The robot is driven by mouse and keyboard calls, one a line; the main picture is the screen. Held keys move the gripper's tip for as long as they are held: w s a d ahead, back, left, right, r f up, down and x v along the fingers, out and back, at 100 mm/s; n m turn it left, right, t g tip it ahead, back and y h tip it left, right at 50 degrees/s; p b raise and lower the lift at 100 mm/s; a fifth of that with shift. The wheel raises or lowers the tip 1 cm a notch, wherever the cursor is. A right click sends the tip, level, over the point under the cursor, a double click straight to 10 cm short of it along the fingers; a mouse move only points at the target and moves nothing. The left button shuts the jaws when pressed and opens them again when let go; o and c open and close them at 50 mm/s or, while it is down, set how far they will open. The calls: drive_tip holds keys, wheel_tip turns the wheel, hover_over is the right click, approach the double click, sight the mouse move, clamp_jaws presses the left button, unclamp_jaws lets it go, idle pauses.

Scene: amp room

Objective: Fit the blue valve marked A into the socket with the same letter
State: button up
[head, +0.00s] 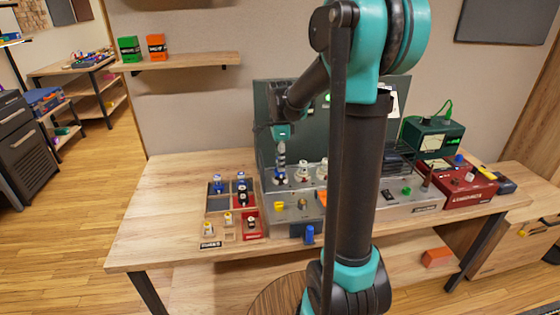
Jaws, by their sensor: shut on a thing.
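My gripper (281,150) points straight down over the left part of the grey amp chassis (395,212) on the bench. It is shut on a small valve (280,172) with blue and pale parts, held upright. Its letter is too small to read. The valve's lower end is close to the chassis top; I cannot tell whether it touches or sits in a socket. Pale valves (302,170) stand on the chassis just to the right. Socket letters are not legible, and my arm hides the middle of the chassis.
A divided tray (217,204) with several small valves, some blue-topped, lies left of the chassis. A dark green panel (264,110) rises behind. A green meter box (432,138) and a red case (455,190) stand right. The bench's left end is clear.

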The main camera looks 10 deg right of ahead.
drive_tip(key=shift+f, duration=1.25)
idle(0.6)
drive_tip(key=o, duration=1.2)
drive_tip(key=shift+o, duration=0.2)
drive_tip(key=shift+r, duration=0.1)
wheel_tip(320, 180, up, 12)
drive_tip(key=shift+f, duration=0.1)
